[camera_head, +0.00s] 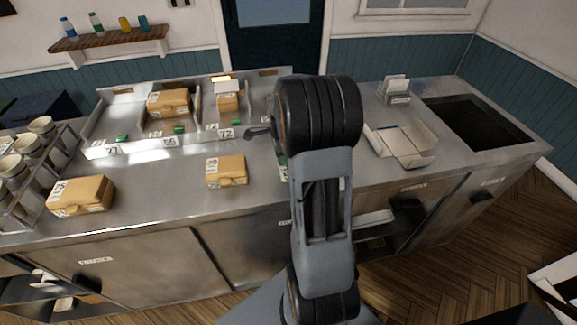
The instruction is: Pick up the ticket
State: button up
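I cannot tell for sure which thing is the ticket. A small white piece with an orange top (222,84) stands at the back of the counter, above a tan box. White paper pieces stand upright in a small holder (396,90) at the back right. My arm rises through the middle of the view and hides part of the counter behind it.
The steel counter (150,205) carries tan boxes with white labels: one at front left (82,195), one near the middle (227,171). Number plates line a ledge behind. An open white carton (402,143) lies right of my arm, near a dark basin (478,122). A cup rack (35,165) stands left.

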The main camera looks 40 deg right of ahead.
jog(key=shift+f, duration=0.4)
grip_shut()
